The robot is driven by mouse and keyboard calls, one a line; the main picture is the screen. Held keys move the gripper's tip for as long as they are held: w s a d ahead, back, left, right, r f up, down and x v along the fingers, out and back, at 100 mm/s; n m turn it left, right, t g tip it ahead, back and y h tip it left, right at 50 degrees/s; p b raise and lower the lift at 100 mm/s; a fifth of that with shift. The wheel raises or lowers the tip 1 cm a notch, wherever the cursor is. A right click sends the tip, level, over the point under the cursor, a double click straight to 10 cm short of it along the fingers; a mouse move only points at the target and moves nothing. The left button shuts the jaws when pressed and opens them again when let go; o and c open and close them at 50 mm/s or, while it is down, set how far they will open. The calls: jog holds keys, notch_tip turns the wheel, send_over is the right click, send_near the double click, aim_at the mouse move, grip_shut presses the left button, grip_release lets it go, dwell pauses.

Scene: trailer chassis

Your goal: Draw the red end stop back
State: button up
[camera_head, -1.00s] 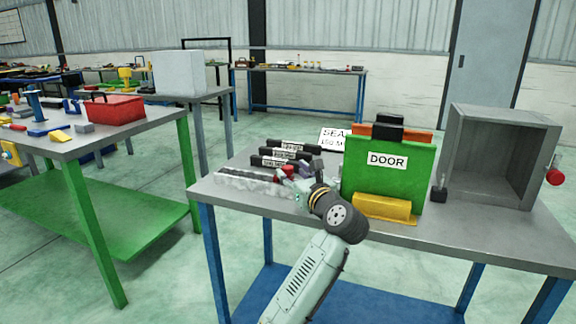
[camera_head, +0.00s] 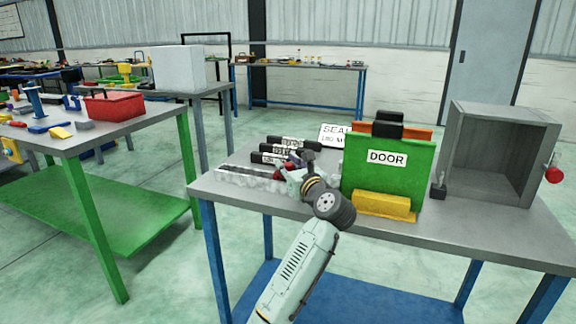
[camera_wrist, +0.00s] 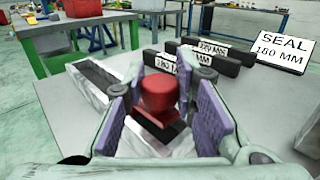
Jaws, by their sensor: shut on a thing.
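The end stop sits at the near end of a pale slotted rail (camera_wrist: 95,77), whose dark channel runs away to the upper left. In the head view, the rail (camera_head: 240,177) lies along the table's left part. My gripper (camera_head: 293,172) covers the rail's right end there and mostly hides the end stop.
Black labelled bars (camera_head: 284,150) lie just behind the rail. A SEAL 180 MM sign (camera_wrist: 283,47) stands beyond them. A green DOOR panel (camera_head: 385,182) with a yellow base stands right of my gripper, then an open grey box (camera_head: 503,150). The table's front right is clear.

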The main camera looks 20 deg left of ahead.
grip_shut()
dwell(0.3)
jog(key=d+p, duration=0.2)
jog(key=d, duration=0.2)
jog(key=shift+d+r, duration=0.1)
jog(key=shift+d, duration=0.3)
jog(key=shift+s+d, duration=0.1)
jog(key=shift+d, duration=0.2)
jog(key=o, duration=0.5)
grip_release()
jog(key=shift+d, duration=0.15)
jog(key=shift+o, duration=0.6)
